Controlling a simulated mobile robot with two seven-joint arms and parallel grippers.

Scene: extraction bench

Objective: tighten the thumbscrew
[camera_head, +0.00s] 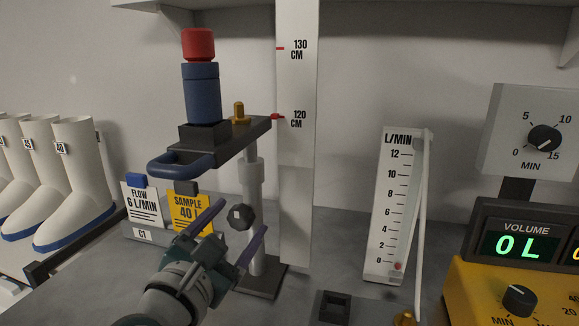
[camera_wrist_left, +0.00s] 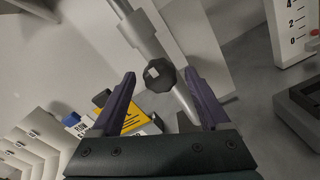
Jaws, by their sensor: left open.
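The thumbscrew is a dark faceted knob (camera_head: 240,217) with a pale mark on its face, on the grey stand post (camera_head: 252,180). My left gripper (camera_head: 236,220) is open, with its two purple fingers spread to either side of the knob in the head view. In the left wrist view the knob (camera_wrist_left: 160,74) sits between and beyond the fingertips of the left gripper (camera_wrist_left: 163,88), with gaps on both sides and no contact visible. The post runs behind the knob. My right gripper is not in view.
The stand's platform (camera_head: 258,127) carries a blue cylinder with a red cap (camera_head: 199,45). Yellow and white cards (camera_head: 190,208) stand left of the post. A flow gauge (camera_head: 392,200), a black socket block (camera_head: 333,308) and a yellow instrument (camera_head: 480,290) are to the right.

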